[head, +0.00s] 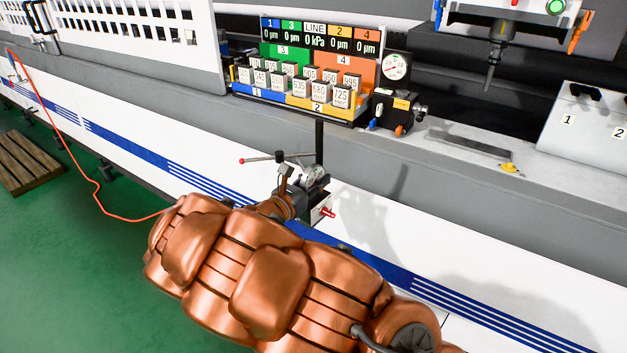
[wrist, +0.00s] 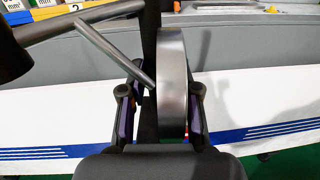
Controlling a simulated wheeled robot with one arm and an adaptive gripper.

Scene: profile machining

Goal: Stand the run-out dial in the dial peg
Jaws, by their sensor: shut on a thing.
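My gripper (head: 316,188) is in front of the machine's white and blue front panel, below the row of numbered blocks. In the wrist view my gripper (wrist: 160,105) is shut on a round, silver-rimmed body, seen edge-on, which I take to be the run-out dial (wrist: 172,75). It also shows small in the head view (head: 314,173), partly hidden by my gripper. A dark upright post (head: 319,142) rises just behind it; I cannot tell whether it belongs to the dial. A thin metal rod crosses beside the dial in the wrist view. I cannot pick out the dial peg.
A numbered rack (head: 300,92) with several blocks stands under a display (head: 320,38) on the grey ledge. A black block (head: 396,110) with a round white gauge (head: 397,66) is right of it. A dark flat bar (head: 468,143) and a grey box (head: 590,125) lie further right.

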